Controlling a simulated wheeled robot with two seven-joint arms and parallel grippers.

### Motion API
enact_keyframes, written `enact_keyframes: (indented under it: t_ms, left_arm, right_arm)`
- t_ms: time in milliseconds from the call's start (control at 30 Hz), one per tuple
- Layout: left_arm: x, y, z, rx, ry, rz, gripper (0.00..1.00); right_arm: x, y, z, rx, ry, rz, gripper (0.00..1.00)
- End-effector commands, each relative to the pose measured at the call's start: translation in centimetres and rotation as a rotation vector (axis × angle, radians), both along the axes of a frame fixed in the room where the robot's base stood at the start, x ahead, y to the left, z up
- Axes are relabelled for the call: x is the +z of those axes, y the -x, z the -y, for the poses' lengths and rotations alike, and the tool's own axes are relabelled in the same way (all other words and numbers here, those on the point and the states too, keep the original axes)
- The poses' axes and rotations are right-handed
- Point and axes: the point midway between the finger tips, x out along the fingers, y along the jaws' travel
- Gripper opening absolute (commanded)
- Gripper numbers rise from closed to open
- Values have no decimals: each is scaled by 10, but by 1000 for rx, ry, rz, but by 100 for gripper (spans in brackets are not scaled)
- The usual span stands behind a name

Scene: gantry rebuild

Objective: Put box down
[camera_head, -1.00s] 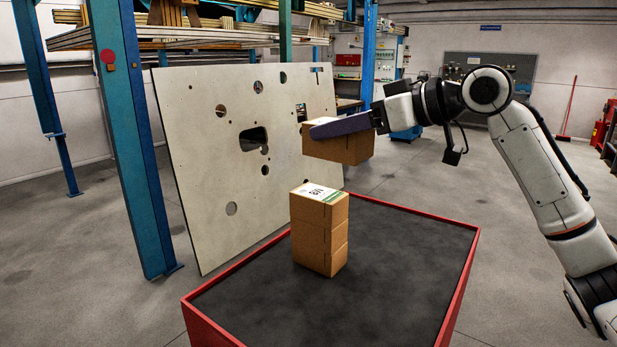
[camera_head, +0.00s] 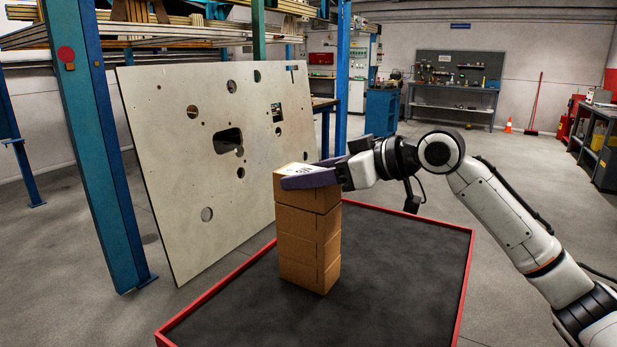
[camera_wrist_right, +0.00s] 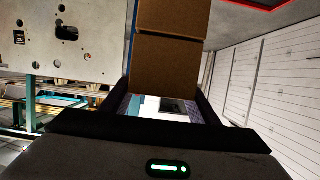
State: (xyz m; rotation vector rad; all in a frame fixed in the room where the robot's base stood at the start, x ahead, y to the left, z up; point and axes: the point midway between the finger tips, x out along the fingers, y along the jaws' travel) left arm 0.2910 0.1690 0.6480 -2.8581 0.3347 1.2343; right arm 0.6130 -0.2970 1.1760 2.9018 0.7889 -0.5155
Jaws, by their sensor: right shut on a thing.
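A brown cardboard box (camera_head: 305,195) with a white label on top is in my right gripper (camera_head: 307,175). The gripper's purple fingers are shut on the box's sides near its top. The box sits in line over a stack of brown boxes (camera_head: 308,250) and appears to touch it, with no gap that I can see. In the right wrist view, the box's labelled top (camera_wrist_right: 165,107) lies between the fingers, and brown box faces (camera_wrist_right: 170,62) extend away beyond it. The stack stands upright on the dark platform (camera_head: 400,270) with a red rim. My left gripper is out of view.
A large pale panel with holes (camera_head: 180,150) leans close behind the stack on the left. A blue post (camera_head: 105,160) stands left of it. The platform right of the stack is bare. A workbench (camera_head: 450,105) and an orange cone (camera_head: 507,125) are far back.

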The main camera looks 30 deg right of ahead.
Motion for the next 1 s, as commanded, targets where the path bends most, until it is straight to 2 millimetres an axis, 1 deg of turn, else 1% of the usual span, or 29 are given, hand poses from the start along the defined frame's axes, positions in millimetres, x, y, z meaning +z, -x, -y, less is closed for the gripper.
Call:
enact_keyframes:
  t_ms: [133, 267, 300, 367, 400, 767, 867, 1000]
  left_arm:
    - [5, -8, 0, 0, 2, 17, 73]
    - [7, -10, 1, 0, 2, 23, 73]
    - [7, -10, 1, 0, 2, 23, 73]
    - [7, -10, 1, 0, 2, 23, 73]
    - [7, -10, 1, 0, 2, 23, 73]
    - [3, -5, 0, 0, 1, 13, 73]
    - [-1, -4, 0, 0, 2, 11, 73]
    - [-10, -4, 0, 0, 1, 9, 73]
  right_arm:
    - [1, 0, 0, 0, -1, 8, 18]
    - [1, 0, 0, 0, -2, 7, 18]
    - [-2, 0, 0, 0, 0, 1, 56]
    - [-2, 0, 0, 0, 0, 1, 66]
    - [-2, 0, 0, 0, 0, 1, 73]
    - [-1, 3, 2, 0, -1, 1, 73]
    - [2, 11, 8, -2, 1, 2, 73]
    - [9, 34, 22, -4, 4, 1, 73]
